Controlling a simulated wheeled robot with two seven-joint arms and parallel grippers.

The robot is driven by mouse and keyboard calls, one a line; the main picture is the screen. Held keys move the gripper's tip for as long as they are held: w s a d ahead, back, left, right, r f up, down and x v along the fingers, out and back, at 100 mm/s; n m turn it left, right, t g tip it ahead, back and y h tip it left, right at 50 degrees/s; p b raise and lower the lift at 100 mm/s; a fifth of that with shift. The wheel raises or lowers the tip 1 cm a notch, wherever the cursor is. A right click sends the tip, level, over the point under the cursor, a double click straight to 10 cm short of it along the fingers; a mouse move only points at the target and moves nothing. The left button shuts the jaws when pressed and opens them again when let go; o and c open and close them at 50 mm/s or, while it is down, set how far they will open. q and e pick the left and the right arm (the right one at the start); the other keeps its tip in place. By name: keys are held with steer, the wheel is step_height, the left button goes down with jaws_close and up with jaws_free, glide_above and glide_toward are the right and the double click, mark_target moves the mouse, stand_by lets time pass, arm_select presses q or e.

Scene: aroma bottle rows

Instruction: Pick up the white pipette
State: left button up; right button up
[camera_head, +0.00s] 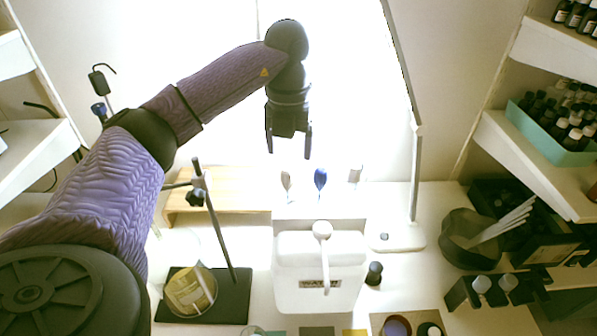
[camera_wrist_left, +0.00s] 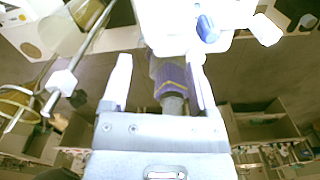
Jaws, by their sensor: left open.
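A pale, white-grey pipette (camera_head: 287,182) stands upright at the back of the white box labelled WATER (camera_head: 320,265). A blue pipette (camera_head: 320,178) stands to its right, and a white-topped item (camera_head: 355,173) is further right. My left gripper (camera_head: 289,150) points down with its jaws apart and empty, appearing just above the pale pipette in the head view. In the left wrist view, the open fingers (camera_wrist_left: 160,60) have a blue top (camera_wrist_left: 207,28) near the right fingertip and a white item (camera_wrist_left: 265,29) further right. I cannot make out the pale pipette there. My right gripper is out of view.
A stand (camera_head: 213,225) with a dark base and a wooden board (camera_head: 235,188) are left of the box. A lamp base (camera_head: 398,238) and a dark bowl (camera_head: 468,240) are to the right. Bottle shelves (camera_head: 545,160) line the right side.

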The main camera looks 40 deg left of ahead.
mark_target(287, 169)
arm_select(q)
steer(key=f, duration=0.3)
steer(key=shift+s+a+f, duration=0.1)
steer(key=shift+s+a, duration=0.15)
steer(key=shift+s, duration=0.05)
step_height(287, 169, down, 3)
steer(key=shift+f+b, duration=0.1)
steer(key=shift+b, duration=0.25)
arm_select(e)
steer(key=shift+s+f, duration=0.45)
steer(key=shift+s, duration=0.25)
arm_select(q)
steer(key=shift+w, duration=0.1)
steer(key=c, duration=0.8)
